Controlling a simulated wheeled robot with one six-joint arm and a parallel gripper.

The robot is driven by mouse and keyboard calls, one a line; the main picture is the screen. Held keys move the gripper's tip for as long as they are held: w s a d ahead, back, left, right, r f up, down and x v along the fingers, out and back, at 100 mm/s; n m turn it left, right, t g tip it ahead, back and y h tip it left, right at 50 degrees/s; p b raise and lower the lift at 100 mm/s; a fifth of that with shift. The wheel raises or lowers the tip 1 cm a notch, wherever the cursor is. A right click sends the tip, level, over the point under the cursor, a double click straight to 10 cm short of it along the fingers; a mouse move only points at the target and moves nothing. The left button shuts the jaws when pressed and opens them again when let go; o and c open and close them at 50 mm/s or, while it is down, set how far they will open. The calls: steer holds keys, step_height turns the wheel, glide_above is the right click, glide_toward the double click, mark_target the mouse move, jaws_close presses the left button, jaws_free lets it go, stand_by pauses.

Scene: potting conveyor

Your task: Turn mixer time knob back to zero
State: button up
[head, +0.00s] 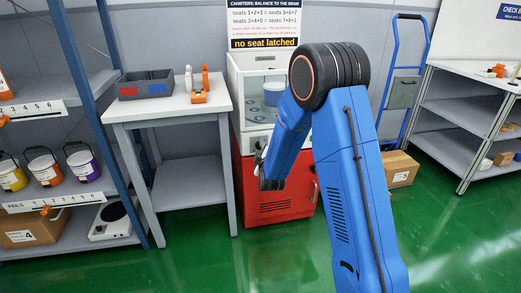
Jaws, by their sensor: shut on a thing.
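The mixer (238,80) is a white machine with a window in its front, standing on a red cabinet (258,205) in the middle of the head view. A grey round container (273,94) shows behind the window. My blue arm reaches across the right part of the mixer's front. My gripper (260,147) is small and partly hidden by my arm, at the mixer's lower front. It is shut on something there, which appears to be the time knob. The knob itself and its setting cannot be made out.
A grey table (165,107) left of the mixer holds a dark bin (146,90) and an orange tool (199,90). A shelf with pails (45,168) stands far left. A blue hand truck (402,85), a cardboard box (398,170) and shelving stand right. Green floor is clear in front.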

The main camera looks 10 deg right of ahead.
steer(key=shift+f, duration=0.1)
stand_by(0.3)
steer(key=o, duration=1)
steer(key=shift+o, duration=0.2)
steer(key=shift+s, duration=0.1)
